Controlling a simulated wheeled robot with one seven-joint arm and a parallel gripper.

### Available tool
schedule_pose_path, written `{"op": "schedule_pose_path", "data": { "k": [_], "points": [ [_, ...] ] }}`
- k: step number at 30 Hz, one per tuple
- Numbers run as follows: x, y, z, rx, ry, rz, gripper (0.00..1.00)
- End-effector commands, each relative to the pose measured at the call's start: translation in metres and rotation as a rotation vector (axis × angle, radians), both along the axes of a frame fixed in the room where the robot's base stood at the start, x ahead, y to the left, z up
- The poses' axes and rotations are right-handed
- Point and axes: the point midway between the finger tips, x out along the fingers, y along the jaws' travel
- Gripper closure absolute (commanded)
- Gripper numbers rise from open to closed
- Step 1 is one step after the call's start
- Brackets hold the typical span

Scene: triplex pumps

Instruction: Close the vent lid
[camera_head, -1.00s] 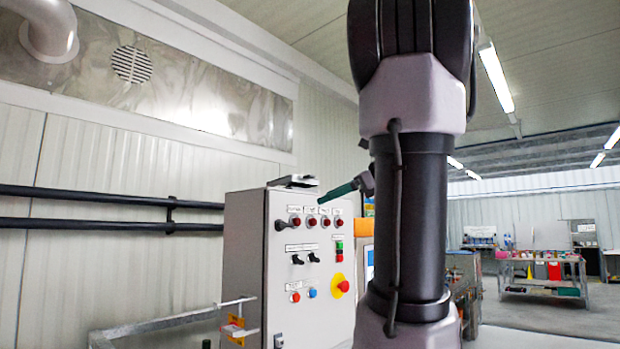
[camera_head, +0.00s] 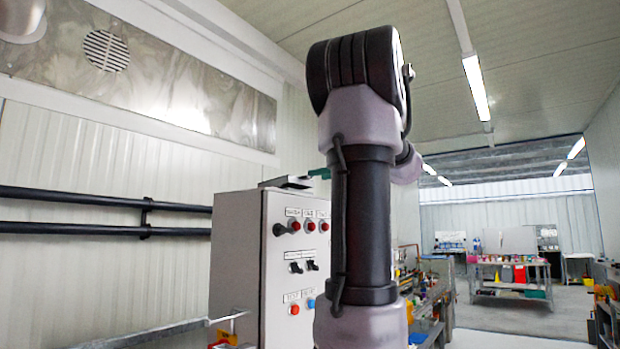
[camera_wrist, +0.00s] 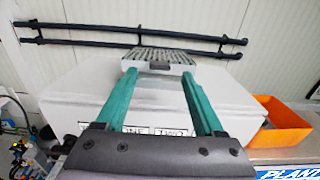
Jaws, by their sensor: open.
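The vent lid (camera_wrist: 160,56) is a grey ribbed flap with a small dark tab at its front edge, on top of the grey control cabinet (camera_wrist: 85,92) in the wrist view. In the head view it shows as a dark, slightly raised piece (camera_head: 287,181) on the cabinet top (camera_head: 236,250). My gripper (camera_wrist: 160,72) has two long green fingers, spread apart and empty. Their tips lie at either side of the lid's front edge; contact cannot be told. In the head view a green finger shows beside the lid, and my arm hides the rest.
An orange bin (camera_wrist: 283,125) stands right of the cabinet in the wrist view. Black pipes (camera_head: 100,215) run along the wall behind. The cabinet front has knobs and buttons. A cluttered bench (camera_head: 425,310) stands right of my arm.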

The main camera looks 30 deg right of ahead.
Motion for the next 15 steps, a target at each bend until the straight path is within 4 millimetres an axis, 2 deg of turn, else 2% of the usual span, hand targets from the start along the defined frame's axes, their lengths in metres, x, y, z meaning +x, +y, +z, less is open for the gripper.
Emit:
{"op": "schedule_pose_path", "data": {
  "k": [6, 15],
  "points": [
    [0.032, 0.012, 0.0, 0.0, 0.0, 0.001, 0.3],
    [0.044, 0.016, 0.0, -0.001, 0.0, 0.0, 0.3]
  ]
}}
